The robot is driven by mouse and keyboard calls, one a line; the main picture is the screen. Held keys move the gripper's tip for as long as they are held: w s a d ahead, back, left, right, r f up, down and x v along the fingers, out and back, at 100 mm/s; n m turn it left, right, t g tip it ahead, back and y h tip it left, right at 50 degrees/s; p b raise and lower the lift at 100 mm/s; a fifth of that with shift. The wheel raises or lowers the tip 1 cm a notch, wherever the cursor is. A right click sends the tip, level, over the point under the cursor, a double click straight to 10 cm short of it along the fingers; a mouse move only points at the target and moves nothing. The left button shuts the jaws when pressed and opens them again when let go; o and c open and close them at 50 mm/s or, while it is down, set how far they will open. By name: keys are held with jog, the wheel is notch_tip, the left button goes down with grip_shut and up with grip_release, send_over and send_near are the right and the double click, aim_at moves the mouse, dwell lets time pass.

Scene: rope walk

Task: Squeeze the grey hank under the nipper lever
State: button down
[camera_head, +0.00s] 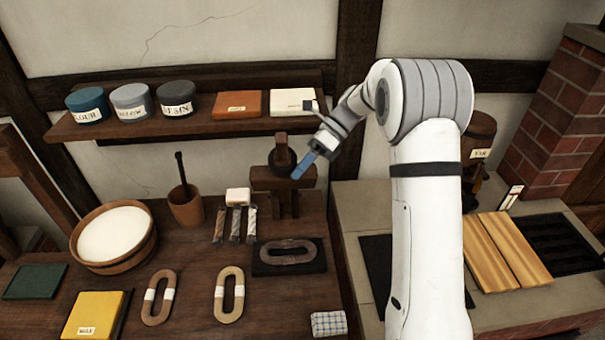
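The nipper (284,180) is a dark wooden stand with a crosspiece and a round dark part, standing behind the hank. Which part is its lever I cannot make out for sure. My gripper (303,165) has blue fingers and is at the upper right of the nipper, pointing down left. Its fingers overlap the nipper's right side in the picture. I cannot tell contact or whether they are open. The hank lies apart from my gripper.
Two tan hanks (160,297) (229,294) lie front left of the pad. A tub of white stuff (87,248), a cup (185,208) and small bundles (236,223) stand behind. A shelf (187,125) with jars runs above. A stone hearth (355,250) is at right.

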jog(key=shift+w+a+r, duration=0.1)
jog(key=shift+w+r, duration=0.2)
jog(key=shift+r, duration=0.2)
jog(key=b+v, duration=0.2)
jog(key=v, duration=0.5)
jog(key=s+d+f+n+t+h+b, duration=0.2)
jog(key=s+n, duration=0.4)
jog(key=s, duration=0.3)
jog(key=s+d+f+n+t+h+b, duration=0.2)
jog(key=s+d+f+n+t+h, duration=0.1)
jog(key=s+n, duration=0.4)
jog(key=s+d+f+n+t+h+b, duration=0.2)
jog(key=s+d+n, duration=0.4)
jog(key=s, duration=0.7)
jog(key=n+t+h, duration=0.1)
jog(key=t, duration=0.1)
jog(key=shift+f+t+h, duration=0.25)
jog(key=shift+t+h, duration=0.05)
jog(key=shift+t, duration=0.1)
